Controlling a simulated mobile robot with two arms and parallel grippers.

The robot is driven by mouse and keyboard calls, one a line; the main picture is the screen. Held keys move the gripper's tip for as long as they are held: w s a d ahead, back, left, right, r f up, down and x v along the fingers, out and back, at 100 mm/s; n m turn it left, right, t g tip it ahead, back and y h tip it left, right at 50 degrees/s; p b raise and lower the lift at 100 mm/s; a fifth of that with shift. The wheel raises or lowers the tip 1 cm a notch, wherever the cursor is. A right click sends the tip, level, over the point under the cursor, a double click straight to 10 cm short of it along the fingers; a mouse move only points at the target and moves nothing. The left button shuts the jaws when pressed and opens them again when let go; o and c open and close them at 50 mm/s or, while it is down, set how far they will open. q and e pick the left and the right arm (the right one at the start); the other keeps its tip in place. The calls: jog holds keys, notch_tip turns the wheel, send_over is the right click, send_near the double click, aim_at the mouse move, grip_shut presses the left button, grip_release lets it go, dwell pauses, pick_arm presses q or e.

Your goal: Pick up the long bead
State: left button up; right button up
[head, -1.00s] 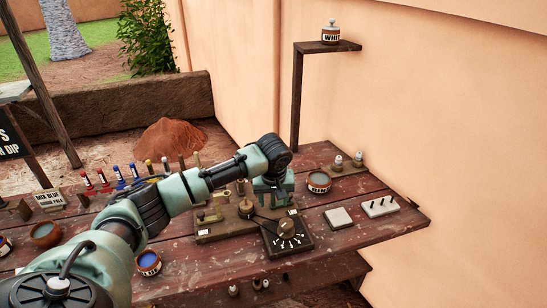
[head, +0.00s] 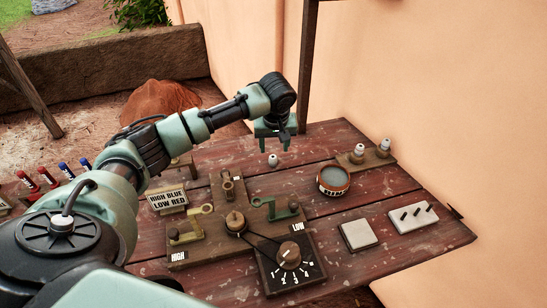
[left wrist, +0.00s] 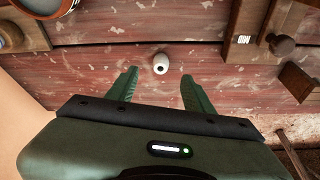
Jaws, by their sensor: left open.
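A small pale bead (head: 273,160) stands on the red plank table, left of the glaze bowl. It also shows in the left wrist view (left wrist: 160,64), with a dark hole in its top. I cannot tell its length from above. My left gripper (head: 276,146) is open and empty above and behind the bead in the head view. In the left wrist view the two green fingers (left wrist: 159,76) point toward the bead, which lies centred just past their tips, apart from them. Two more pale beads (head: 360,150) (head: 384,145) stand on a wooden block at the right. My right gripper is out of view.
A labelled bowl (head: 333,180) stands right of the bead. In front are a wooden lever board (head: 190,255) with a dial (head: 290,255), a grey tile (head: 358,235) and a pegged white block (head: 412,217). A post (head: 307,70) rises behind the table.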

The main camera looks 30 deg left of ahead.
aim_at(273, 157)
pick_arm(q)
jog(key=x, duration=0.2)
jog(key=shift+w+a+f, duration=0.2)
jog(key=shift+w+f, duration=0.05)
jog(key=shift+f, duration=0.1)
jog(key=p+x, duration=0.1)
jog(key=x, duration=0.4)
jog(key=shift+a+f, duration=0.1)
jog(key=shift+f, duration=0.1)
jog(key=c, duration=1.1)
